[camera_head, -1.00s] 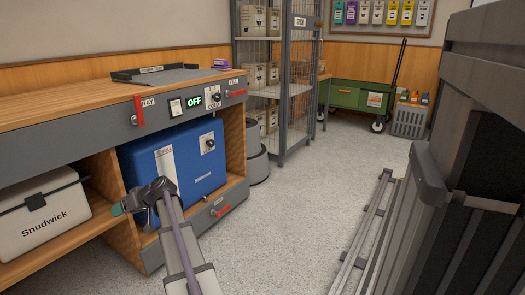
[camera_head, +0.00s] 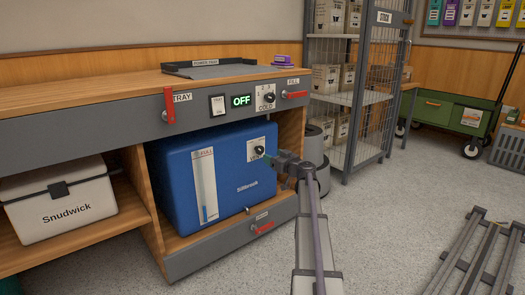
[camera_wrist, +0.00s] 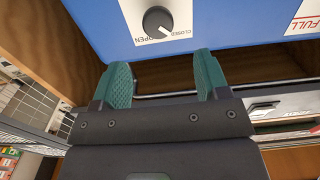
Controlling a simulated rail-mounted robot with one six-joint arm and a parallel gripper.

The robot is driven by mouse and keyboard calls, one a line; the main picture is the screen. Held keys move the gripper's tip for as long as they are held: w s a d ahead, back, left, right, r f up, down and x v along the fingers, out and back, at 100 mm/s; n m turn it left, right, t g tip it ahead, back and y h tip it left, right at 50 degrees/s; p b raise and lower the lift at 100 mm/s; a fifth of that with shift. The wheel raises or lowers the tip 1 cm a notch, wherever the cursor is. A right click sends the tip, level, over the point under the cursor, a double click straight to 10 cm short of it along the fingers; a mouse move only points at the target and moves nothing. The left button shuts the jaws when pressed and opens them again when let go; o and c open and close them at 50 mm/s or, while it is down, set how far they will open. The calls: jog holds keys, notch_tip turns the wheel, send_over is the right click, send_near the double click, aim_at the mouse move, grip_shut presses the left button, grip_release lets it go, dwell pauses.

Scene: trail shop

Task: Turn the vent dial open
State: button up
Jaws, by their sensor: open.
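The vent dial (camera_head: 259,150) is a dark round knob on a white plate at the upper right of the blue box's front (camera_head: 215,180). In the wrist view the dial (camera_wrist: 157,20) is at the top, with the words OPEN and CLOSED on its plate. Its light mark seems to point down-right, toward CLOSED. My gripper (camera_head: 271,158) is close in front of the dial. In the wrist view its two green fingers (camera_wrist: 162,62) are apart, with nothing between them, and the dial lies just beyond the gap. I see no clear contact.
The box sits in a bay under the wooden counter (camera_head: 100,98). A Snudwick cooler (camera_head: 62,202) is left; a wire shelf (camera_head: 350,100) stands right.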

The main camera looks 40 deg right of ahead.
aim_at(261, 150)
jog(key=w, duration=0.9)
jog(key=shift+w, duration=0.4)
jog(key=shift+c, duration=0.3)
jog(key=c, duration=0.8)
